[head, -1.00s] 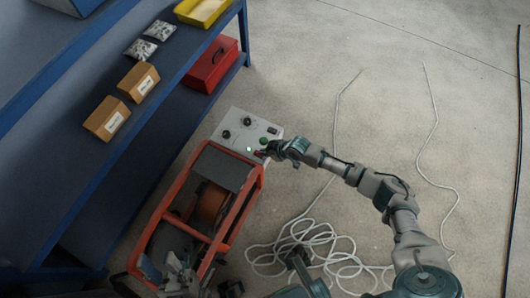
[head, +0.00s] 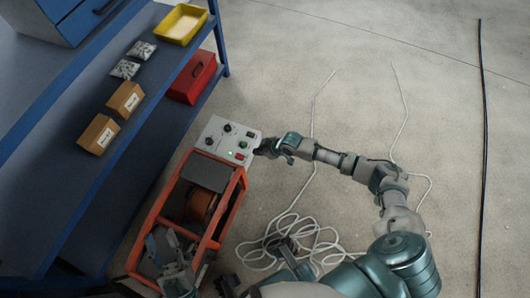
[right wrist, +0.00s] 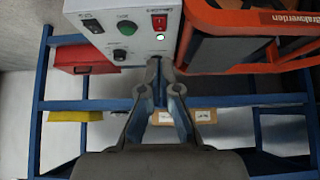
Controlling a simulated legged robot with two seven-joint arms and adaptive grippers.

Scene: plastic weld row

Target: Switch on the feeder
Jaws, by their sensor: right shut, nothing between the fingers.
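The feeder is an orange-framed unit (head: 153,229) with a pale grey control panel (head: 213,130) at its far end. My left gripper (head: 172,273) is over the feeder's near end, jaws unclear.
A blue shelf bench (head: 110,140) stands left, with cardboard boxes (head: 98,134), small bags, a yellow tray (head: 181,24) and a red toolbox (head: 192,78). White cable (head: 290,240) lies coiled on the floor right of the feeder. The floor beyond is open.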

